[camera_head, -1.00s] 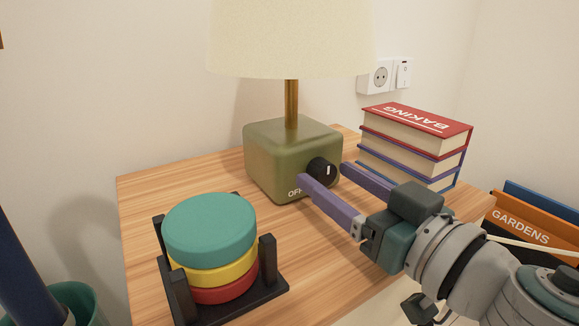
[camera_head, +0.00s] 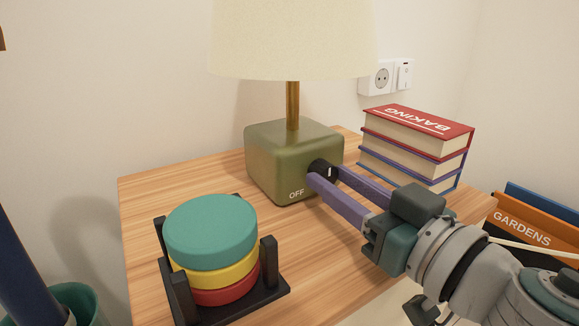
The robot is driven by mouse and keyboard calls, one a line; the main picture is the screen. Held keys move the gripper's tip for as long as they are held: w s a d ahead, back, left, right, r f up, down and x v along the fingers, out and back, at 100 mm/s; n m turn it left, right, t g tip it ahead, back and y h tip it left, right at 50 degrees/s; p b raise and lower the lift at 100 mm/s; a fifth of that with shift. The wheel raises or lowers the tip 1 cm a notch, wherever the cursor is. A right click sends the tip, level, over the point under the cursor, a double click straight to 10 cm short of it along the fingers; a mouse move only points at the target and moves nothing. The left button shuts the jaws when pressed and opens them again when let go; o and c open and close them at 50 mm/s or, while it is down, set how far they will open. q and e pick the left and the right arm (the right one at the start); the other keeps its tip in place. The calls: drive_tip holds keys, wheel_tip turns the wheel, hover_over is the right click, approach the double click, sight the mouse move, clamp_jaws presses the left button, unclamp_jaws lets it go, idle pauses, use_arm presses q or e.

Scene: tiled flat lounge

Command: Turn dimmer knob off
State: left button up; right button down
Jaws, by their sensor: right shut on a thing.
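The black dimmer knob (camera_head: 322,168) sits on the right-hand face of the olive green lamp base (camera_head: 270,155). It has a white mark that stands about upright. The word OFF is printed on the base to the lower left of the knob. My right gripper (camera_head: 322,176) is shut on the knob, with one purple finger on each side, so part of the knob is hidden. The lamp's cream shade (camera_head: 290,40) is above on a brass stem. My left gripper is not in view.
A holder (camera_head: 270,290) with teal, yellow and red discs stands at the front left of the wooden table (camera_head: 140,200). A stack of books (camera_head: 415,140) lies right of the lamp. A wall socket (camera_head: 378,78) is behind. More books (camera_head: 540,230) stand at far right.

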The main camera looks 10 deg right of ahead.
drive_tip(key=shift+n, duration=0.3)
drive_tip(key=n+p, duration=0.1)
drive_tip(key=n, duration=0.3)
drive_tip(key=shift+n, duration=0.3)
drive_tip(key=n, duration=1.1)
drive_tip(key=shift+n, duration=0.4)
drive_tip(key=n+b, duration=0.1)
drive_tip(key=n, duration=0.4)
drive_tip(key=shift+n, duration=0.4)
